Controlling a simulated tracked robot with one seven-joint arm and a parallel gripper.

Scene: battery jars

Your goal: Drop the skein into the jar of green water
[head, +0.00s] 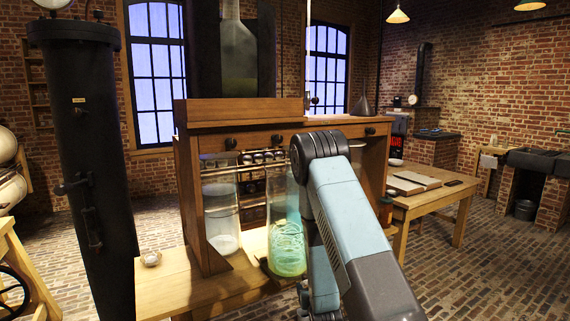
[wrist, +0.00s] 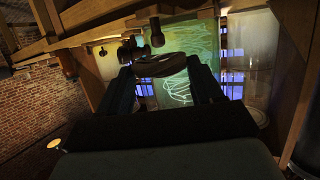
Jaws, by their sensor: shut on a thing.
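The jar of green water (head: 287,238) stands in the middle bay of the wooden stand, with pale looping strands low inside it. In the wrist view the green jar (wrist: 200,42) is behind my gripper (wrist: 160,75), with white squiggly lines showing in it. The two dark fingers are shut on a rounded grey-brown bundle, which I take for the skein (wrist: 162,66). The bundle overlaps the green jar in this view; I cannot tell whether it is over the mouth or in front of the glass. In the head view my arm hides the gripper and bundle.
A clear jar (head: 221,228) stands left of the green one. The wooden stand (head: 190,200) has a top rail with dark knobs (head: 277,138) above the jars. A black column (head: 85,160) is at left, a side table (head: 445,196) at right.

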